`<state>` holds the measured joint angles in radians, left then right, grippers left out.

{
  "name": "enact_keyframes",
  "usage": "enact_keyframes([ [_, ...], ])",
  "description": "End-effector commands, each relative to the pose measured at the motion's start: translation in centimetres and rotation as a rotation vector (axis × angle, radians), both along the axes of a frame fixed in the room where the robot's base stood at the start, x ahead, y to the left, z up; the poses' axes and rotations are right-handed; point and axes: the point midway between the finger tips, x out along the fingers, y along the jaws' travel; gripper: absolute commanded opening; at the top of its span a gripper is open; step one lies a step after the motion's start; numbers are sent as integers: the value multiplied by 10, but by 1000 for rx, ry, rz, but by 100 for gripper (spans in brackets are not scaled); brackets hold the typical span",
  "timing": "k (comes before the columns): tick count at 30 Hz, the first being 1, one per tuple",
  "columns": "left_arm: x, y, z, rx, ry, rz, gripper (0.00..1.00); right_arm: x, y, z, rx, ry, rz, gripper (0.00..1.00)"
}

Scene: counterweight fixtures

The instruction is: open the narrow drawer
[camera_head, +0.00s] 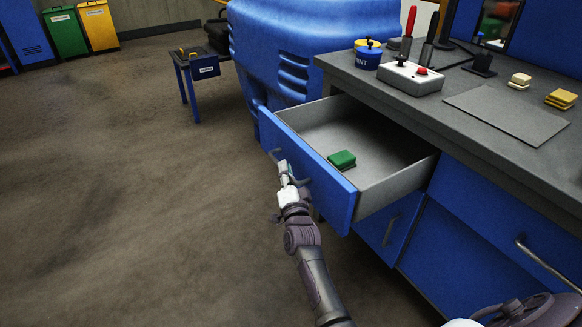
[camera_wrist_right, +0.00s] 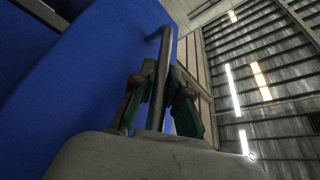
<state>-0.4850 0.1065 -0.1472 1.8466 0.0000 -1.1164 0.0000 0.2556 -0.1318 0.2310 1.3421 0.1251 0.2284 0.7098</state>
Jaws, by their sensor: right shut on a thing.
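The narrow drawer (camera_head: 322,176), with a blue front and a grey inside, is pulled well out of the workbench. A green block (camera_head: 342,160) lies in it. My right gripper (camera_head: 286,172) is at the drawer's outer face, shut on its metal handle (camera_head: 274,155). In the right wrist view, the fingers (camera_wrist_right: 158,100) are on either side of the handle bar (camera_wrist_right: 160,75), beside the blue drawer front (camera_wrist_right: 95,75). My left gripper is not in view.
The grey worktop (camera_head: 450,85) holds a blue paint pot (camera_head: 367,57), a control box (camera_head: 410,78) and yellowish blocks (camera_head: 561,98). A wider closed drawer (camera_head: 490,222) and a cabinet door (camera_head: 388,228) are below it.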

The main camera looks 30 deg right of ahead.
Motion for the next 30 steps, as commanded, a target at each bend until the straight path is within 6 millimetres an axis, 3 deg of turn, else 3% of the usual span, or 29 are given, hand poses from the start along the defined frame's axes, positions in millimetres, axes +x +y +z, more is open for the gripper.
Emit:
enact_keyframes([
  [14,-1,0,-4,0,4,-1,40,-1,3,-1,2,2,0,0],
  [15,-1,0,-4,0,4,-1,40,-1,3,-1,2,2,0,17],
  [19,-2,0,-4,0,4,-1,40,0,2,-1,2,1,-1,39],
  [30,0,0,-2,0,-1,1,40,-5,4,-3,2,2,0,39],
])
